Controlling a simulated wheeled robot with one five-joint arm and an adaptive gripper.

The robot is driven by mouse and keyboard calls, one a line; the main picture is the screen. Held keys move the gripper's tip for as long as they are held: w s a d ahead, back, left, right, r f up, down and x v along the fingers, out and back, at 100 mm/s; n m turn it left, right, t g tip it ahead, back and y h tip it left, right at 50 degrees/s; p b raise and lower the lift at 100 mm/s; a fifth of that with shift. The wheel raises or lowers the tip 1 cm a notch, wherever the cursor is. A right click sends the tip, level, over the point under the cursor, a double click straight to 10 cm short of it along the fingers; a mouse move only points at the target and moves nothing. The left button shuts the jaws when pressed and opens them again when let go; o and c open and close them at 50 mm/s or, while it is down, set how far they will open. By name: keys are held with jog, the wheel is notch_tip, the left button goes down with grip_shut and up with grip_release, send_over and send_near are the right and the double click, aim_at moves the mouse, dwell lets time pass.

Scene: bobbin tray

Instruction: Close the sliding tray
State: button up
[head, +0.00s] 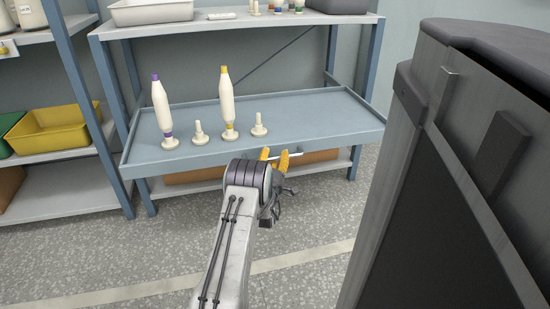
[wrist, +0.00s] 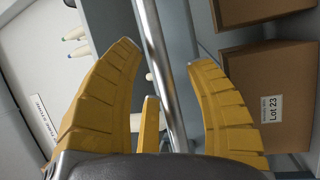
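The sliding tray (head: 345,139) is a shallow blue-grey tray in the middle of the rack, standing out past the frame's front posts. On it stand a purple-tipped bobbin (head: 161,105), a yellow-tipped bobbin (head: 227,98) and two empty cream pegs (head: 199,133). A metal bar handle (head: 299,153) runs along its front. My gripper (head: 275,156), with yellow fingers, is at this handle. In the wrist view my gripper (wrist: 164,58) is open, with the bar (wrist: 153,40) passing between the spread fingers. I cannot tell whether any finger touches it.
Cardboard boxes (wrist: 258,80) sit on the shelf below the tray. A grey bin (head: 150,12) and small bobbins stand on the top shelf. A yellow bin (head: 50,130) is on a rack at left. A large dark cabinet (head: 440,190) stands close at right. The floor before the tray is clear.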

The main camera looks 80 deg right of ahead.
grip_shut()
dwell(0.3)
